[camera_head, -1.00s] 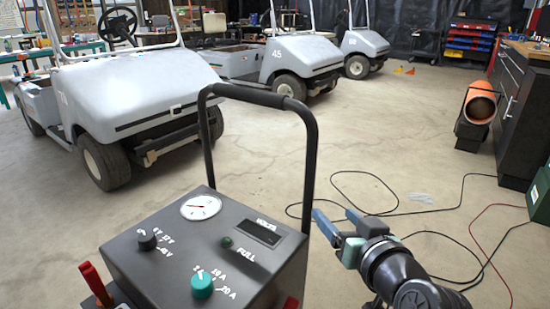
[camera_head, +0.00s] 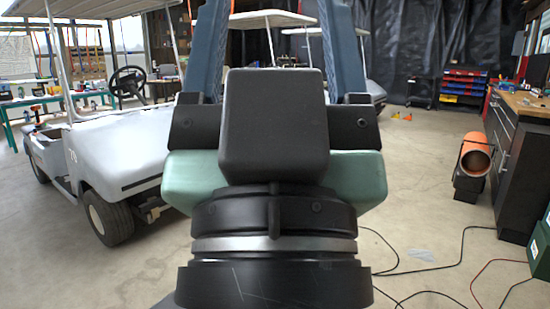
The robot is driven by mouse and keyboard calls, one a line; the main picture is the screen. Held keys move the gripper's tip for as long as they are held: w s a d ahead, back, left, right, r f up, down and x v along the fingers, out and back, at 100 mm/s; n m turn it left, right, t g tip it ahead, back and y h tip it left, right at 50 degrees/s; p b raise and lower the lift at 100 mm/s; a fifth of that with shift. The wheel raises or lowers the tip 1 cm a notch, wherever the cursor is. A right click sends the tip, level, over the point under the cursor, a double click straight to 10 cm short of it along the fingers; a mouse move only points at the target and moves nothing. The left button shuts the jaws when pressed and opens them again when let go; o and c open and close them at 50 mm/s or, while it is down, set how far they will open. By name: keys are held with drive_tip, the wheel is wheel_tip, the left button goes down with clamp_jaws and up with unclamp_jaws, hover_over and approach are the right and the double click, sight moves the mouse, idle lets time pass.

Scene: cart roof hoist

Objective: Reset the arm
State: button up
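My gripper (camera_head: 272,50) is raised close in front of the head camera and fills the middle of the view. Its two blue fingers point up and stand wide apart, with nothing seen between them except the background carts. My gripper's black and green body hides much of the floor and the carts behind it. The nearest grey cart (camera_head: 105,160) stands at the left, with its front facing right.
An orange cylinder (camera_head: 474,158) sits on a black stand at the right, by a dark workbench (camera_head: 515,140). Black and red cables (camera_head: 430,272) lie on the floor at lower right. A green case (camera_head: 540,240) stands at the right edge. Open floor lies right of centre.

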wheel_tip(320, 180, up, 23)
drive_tip(key=p, duration=2.1)
drive_tip(key=shift+r, duration=0.15)
